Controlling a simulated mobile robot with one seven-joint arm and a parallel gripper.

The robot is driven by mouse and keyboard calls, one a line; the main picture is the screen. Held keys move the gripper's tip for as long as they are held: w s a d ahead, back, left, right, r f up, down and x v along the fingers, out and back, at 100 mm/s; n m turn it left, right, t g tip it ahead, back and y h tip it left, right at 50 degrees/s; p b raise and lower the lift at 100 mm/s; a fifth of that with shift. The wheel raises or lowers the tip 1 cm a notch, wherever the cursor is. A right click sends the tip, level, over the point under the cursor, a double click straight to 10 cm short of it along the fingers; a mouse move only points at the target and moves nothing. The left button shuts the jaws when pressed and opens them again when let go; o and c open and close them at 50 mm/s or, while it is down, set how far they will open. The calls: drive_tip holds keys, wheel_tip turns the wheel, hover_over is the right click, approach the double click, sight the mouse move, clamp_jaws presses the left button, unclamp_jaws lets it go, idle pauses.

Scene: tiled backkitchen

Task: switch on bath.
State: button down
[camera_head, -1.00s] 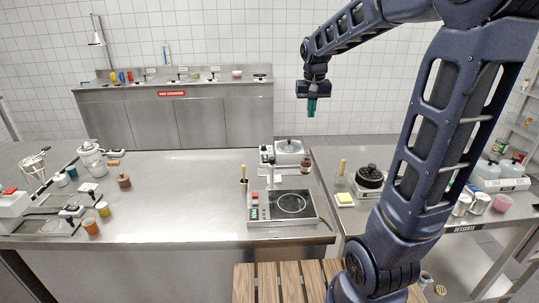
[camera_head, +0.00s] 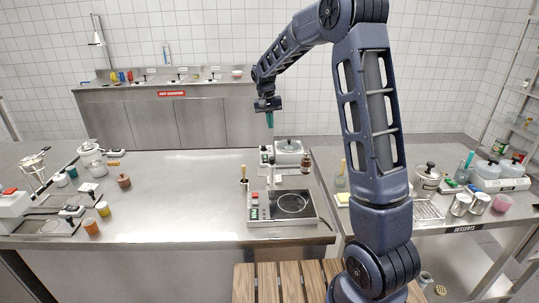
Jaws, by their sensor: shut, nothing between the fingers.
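My gripper (camera_head: 270,119) hangs from the arm with its teal fingers pointing down and shut, with nothing in them. It is in the air above the back of the steel counter. Below it stands a white appliance with a round, lidded vessel (camera_head: 288,147), which may be the bath. In front of that is a steel unit with a dark top and a circle mark (camera_head: 291,204). A red switch (camera_head: 255,196) sits at its left side. Which unit is the bath, and how its switch is set, I cannot tell. My gripper touches neither.
The steel counter (camera_head: 170,190) is clear in its middle. A wooden-handled tool (camera_head: 244,174) stands just left of the dark-topped unit. A white device with a red button (camera_head: 10,192) and several jars are at the left. A side table labelled desserts (camera_head: 463,228) holds pots and cups.

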sight(267, 160)
drive_tip(key=shift+w+a+f, duration=0.45)
drive_tip(key=shift+a+f, duration=0.1)
drive_tip(key=shift+f, duration=0.05)
drive_tip(key=shift+w+a+f, duration=0.4)
drive_tip(key=shift+a+f, duration=0.15)
drive_tip(key=shift+f, duration=0.05)
drive_tip(key=f, duration=0.4)
drive_tip(key=d+f, duration=0.1)
drive_tip(key=f, duration=0.4)
drive_tip(key=d+f, duration=0.1)
drive_tip(key=f, duration=0.4)
drive_tip(key=shift+d+f, duration=0.15)
drive_tip(key=shift+f, duration=0.05)
drive_tip(key=shift+a+r, duration=0.2)
drive_tip(key=shift+a, duration=0.6)
drive_tip(key=shift+r, duration=0.1)
